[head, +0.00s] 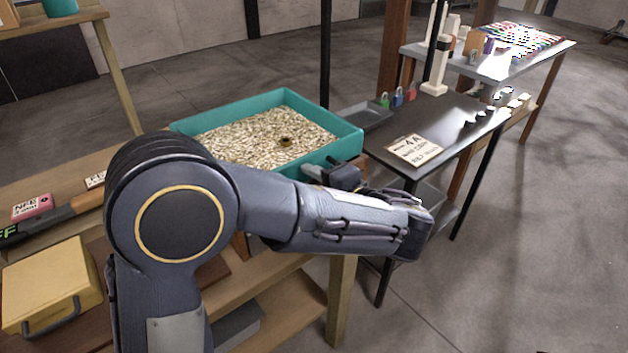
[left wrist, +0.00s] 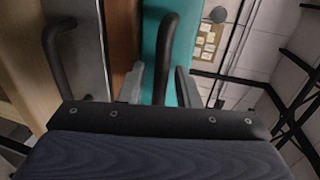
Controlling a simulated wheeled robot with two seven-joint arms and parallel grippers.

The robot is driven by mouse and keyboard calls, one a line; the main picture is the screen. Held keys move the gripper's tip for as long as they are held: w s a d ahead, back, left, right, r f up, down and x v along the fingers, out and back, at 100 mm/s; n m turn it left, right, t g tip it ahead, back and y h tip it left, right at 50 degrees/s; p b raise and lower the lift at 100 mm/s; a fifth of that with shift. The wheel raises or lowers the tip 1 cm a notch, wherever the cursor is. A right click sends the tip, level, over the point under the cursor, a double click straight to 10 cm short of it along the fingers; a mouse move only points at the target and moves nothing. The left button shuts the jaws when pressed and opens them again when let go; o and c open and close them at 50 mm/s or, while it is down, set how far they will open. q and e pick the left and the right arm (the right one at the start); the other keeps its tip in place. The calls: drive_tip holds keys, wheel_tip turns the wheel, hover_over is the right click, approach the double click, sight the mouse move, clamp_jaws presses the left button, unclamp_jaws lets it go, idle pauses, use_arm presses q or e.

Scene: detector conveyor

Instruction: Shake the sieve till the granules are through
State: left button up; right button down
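The sieve (head: 345,140) is a teal rectangular frame filled with pale granules (head: 240,140). A small dark round thing (head: 285,141) lies among the granules. My left gripper (head: 340,172) is at the sieve's near right side, partly hidden by my own arm. In the left wrist view the teal wall (left wrist: 152,35) carries a dark curved handle (left wrist: 166,45). The left gripper's grey fingers (left wrist: 158,86) stand apart on either side of this handle, with a gap showing on its left. What lies under the sieve is mostly hidden. My right gripper is not in view.
A dark table (head: 460,120) with small padlocks (head: 398,97) and a label card (head: 414,149) stands to the right. A yellow case (head: 50,285) and a pink box (head: 32,206) sit on the wooden bench at left. Open floor lies at far right.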

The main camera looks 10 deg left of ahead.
use_arm(q)
drive_tip(key=v, duration=0.7)
drive_tip(key=shift+s+d, duration=0.25)
drive_tip(key=shift+d, duration=0.05)
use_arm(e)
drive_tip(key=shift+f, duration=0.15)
use_arm(q)
drive_tip(key=shift+o, duration=0.4)
